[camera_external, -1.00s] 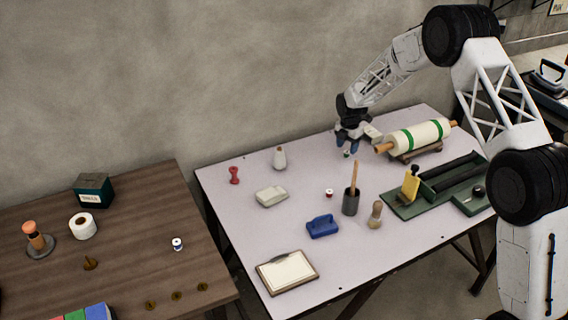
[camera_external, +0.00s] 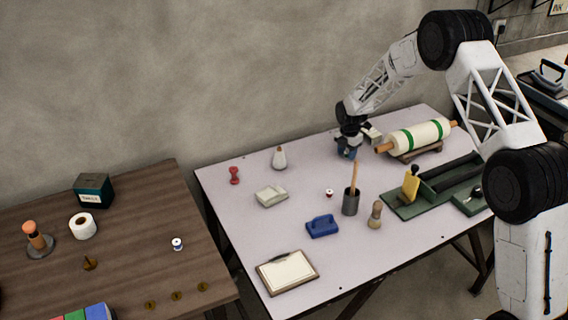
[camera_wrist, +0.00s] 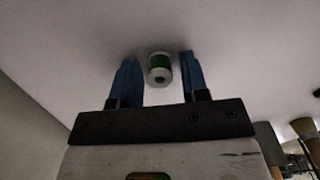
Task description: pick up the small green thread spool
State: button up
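The small green thread spool (camera_wrist: 160,68) has white ends and a dark hole, and shows in the wrist view between the two blue fingers of my gripper (camera_wrist: 158,58). A gap shows on both sides of the spool, wider on the left, so the fingers are apart from it. In the external view my gripper (camera_external: 348,153) is low over the far part of the pale table (camera_external: 235,215), left of the fabric roll. The spool is hidden there behind the fingers.
A white fabric roll (camera_external: 418,136) with green bands and wooden ends lies close right of my gripper. A dark cup (camera_external: 351,203) with an upright stick, a red-topped spool (camera_external: 329,193) and a blue block (camera_external: 322,227) stand nearer the camera.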

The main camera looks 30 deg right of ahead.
jog(key=c, duration=0.7)
jog(key=shift+r, duration=0.1)
jog(key=shift+r, duration=0.8)
notch_tip(320, 180, up, 2)
jog(key=shift+s, duration=0.15)
jog(key=s+a, duration=0.1)
jog(key=s, duration=0.9)
jog(key=s+a+r, duration=0.1)
jog(key=s, duration=0.4)
jog(key=shift+s+a+r, duration=0.1)
jog(key=shift+s+a, duration=0.15)
jog(key=shift+a, duration=0.05)
